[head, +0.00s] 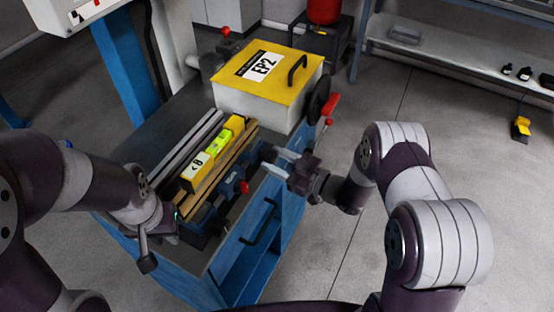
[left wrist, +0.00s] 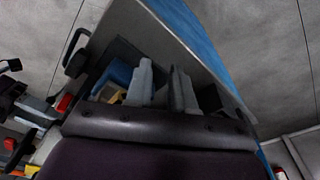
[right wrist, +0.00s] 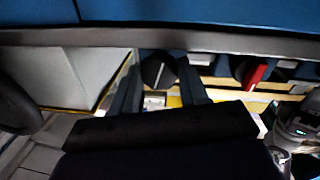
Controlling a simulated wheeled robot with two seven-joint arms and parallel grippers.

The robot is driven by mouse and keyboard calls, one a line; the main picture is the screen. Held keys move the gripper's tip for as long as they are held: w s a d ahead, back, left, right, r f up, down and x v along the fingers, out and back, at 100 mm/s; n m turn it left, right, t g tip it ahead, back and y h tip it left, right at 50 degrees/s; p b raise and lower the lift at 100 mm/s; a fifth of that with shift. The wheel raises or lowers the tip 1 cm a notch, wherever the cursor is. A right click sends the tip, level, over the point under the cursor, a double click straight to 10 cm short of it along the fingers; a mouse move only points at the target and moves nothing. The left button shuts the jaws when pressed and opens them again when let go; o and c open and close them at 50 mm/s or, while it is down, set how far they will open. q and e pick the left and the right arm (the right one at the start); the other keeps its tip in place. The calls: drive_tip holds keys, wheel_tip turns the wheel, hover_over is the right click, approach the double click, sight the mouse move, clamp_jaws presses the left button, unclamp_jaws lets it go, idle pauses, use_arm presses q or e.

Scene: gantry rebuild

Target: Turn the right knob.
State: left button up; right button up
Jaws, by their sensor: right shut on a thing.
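The right knob, a dark round knob with a pale line across its face, shows in the right wrist view (right wrist: 158,70) on the front of the blue machine. My right gripper (right wrist: 160,88) has its two fingers on either side of it and is shut on it. In the head view my right gripper (head: 271,166) reaches the machine's front from the right, and the knob is largely hidden there. My left gripper (head: 178,215) is at the machine's near left end. In the left wrist view its fingers (left wrist: 162,85) stand apart with nothing seen between them.
A second knob with a red grip (head: 244,187) sits left of the right knob. A yellow-lidded box marked EP2 (head: 232,82) and a yellow level (head: 217,147) lie on top. A black drawer handle (head: 258,222) projects below.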

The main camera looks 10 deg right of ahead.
use_arm(q)
drive_tip(key=shift+r, duration=0.15)
use_arm(e)
drive_tip(key=shift+m, duration=0.3)
use_arm(q)
drive_tip(key=shift+r+p, duration=0.6)
drive_tip(key=shift+p, duration=0.15)
use_arm(e)
drive_tip(key=m, duration=0.2)
drive_tip(key=shift+r+m, duration=0.1)
drive_tip(key=shift+m, duration=0.2)
use_arm(q)
drive_tip(key=shift+r+p, duration=0.6)
drive_tip(key=shift+p, duration=0.05)
use_arm(e)
drive_tip(key=shift+m+g, duration=0.3)
drive_tip(key=shift+m, duration=1.3)
drive_tip(key=o, duration=1)
drive_tip(key=shift+o, duration=0.2)
